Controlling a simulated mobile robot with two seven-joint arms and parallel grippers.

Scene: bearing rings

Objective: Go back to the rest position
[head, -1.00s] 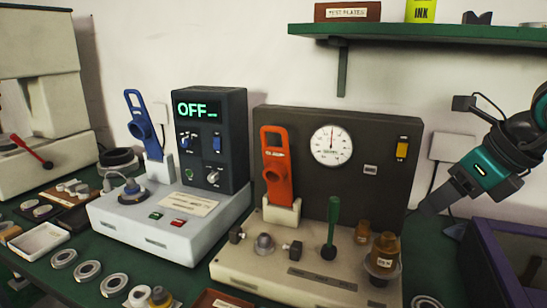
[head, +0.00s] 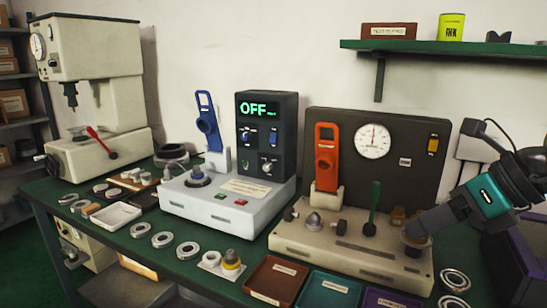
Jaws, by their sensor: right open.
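My right gripper (head: 416,226) comes in from the right with its teal wrist. It is open, and its fingers overlap the right end of the beige test fixture (head: 335,245) in the picture. Near the fingertips are small amber pieces on the fixture, partly hidden by the gripper. I cannot tell whether the fingers touch them. Nothing shows held in the jaws. My left gripper is not in view.
The grey unit (head: 215,205) reading OFF stands left of the fixture. Bearing rings (head: 187,250) and brown (head: 270,285) and green (head: 328,292) trays lie along the front. A purple bin (head: 515,265) is at right. A green shelf (head: 450,48) hangs above.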

